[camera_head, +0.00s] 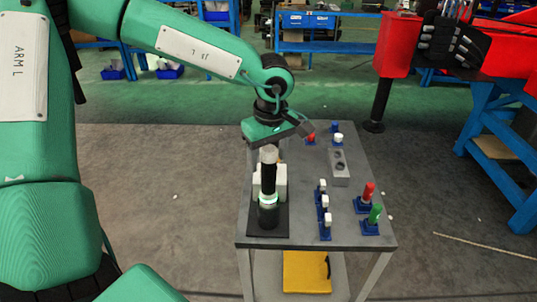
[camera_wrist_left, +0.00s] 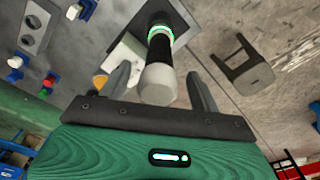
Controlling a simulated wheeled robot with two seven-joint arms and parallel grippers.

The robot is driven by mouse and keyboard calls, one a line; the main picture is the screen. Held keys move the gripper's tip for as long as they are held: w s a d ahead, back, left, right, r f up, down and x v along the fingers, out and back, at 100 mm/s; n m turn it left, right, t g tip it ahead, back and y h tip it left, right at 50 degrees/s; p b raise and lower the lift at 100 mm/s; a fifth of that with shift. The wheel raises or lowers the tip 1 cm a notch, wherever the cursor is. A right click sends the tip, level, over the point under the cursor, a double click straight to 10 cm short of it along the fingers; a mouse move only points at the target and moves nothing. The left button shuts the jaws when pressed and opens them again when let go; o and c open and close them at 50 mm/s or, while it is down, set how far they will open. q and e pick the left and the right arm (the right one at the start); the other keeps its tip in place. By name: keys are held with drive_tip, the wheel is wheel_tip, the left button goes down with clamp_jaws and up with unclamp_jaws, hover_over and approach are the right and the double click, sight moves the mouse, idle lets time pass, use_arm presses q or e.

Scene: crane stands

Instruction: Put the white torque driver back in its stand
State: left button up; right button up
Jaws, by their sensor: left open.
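The white torque driver, with its white cap (camera_head: 268,154) and black shaft, stands upright at the cart's left side. Its lower end is in a black holder (camera_head: 268,215) with a glowing green ring, on a dark base plate. My left gripper (camera_head: 272,143) is just above and behind the cap. In the left wrist view, the open fingers (camera_wrist_left: 158,78) are on either side of the white cap (camera_wrist_left: 158,84), with gaps visible. The holder hides the driver's lower end. My right gripper is out of view.
A white box (camera_head: 281,180) stands close behind the holder. The grey cart top (camera_head: 300,222) also carries several small white-capped pieces on blue bases (camera_head: 325,219), red (camera_head: 368,192) and green (camera_head: 375,214) pieces, and a grey block with holes (camera_head: 339,167).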

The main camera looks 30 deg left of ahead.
use_arm(q)
drive_tip(key=shift+d+r+p, duration=0.15)
drive_tip(key=shift+r+p, duration=0.9)
drive_tip(key=shift+r, duration=1.5)
